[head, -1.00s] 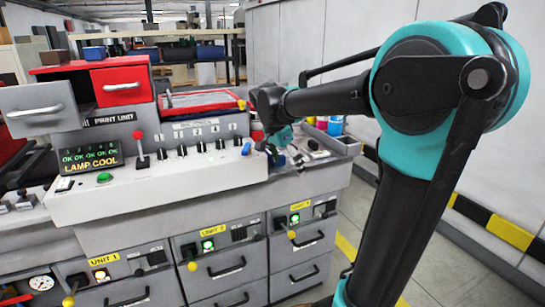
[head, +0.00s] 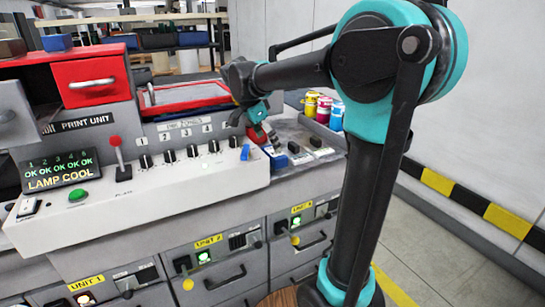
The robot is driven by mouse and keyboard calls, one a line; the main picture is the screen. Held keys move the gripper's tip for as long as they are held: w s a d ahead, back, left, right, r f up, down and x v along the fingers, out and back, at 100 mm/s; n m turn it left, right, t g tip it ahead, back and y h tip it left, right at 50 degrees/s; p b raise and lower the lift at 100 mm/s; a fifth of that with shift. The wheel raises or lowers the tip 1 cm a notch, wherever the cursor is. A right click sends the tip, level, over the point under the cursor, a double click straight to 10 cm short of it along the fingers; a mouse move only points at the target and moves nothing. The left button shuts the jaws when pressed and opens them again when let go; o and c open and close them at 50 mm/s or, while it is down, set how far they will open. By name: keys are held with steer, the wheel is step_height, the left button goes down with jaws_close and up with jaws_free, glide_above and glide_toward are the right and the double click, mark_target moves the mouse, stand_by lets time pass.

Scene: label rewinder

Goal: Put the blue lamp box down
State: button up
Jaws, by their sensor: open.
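My gripper (head: 262,132) is at the end of my arm, over the right end of the machine's console, and is open. A small blue box (head: 275,156) lies on the grey side tray, just below and to the right of my gripper; it looks like the blue lamp box. The jaws are small and partly hidden in this view, so I cannot tell whether they touch it. Another blue box (head: 57,42) sits on top of the red drawer cabinet at the upper left.
Dark items (head: 315,141) lie farther along the tray. Yellow, magenta and blue cans (head: 323,109) stand at its back. The console (head: 150,205) carries a red-knobbed lever (head: 116,150), black knobs and a blue switch (head: 245,152). The floor at right is clear.

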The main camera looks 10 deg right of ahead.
mark_target(273, 151)
steer(key=shift+x, duration=2.8)
steer(key=shift+w+r, duration=0.1)
steer(key=c, duration=1.2)
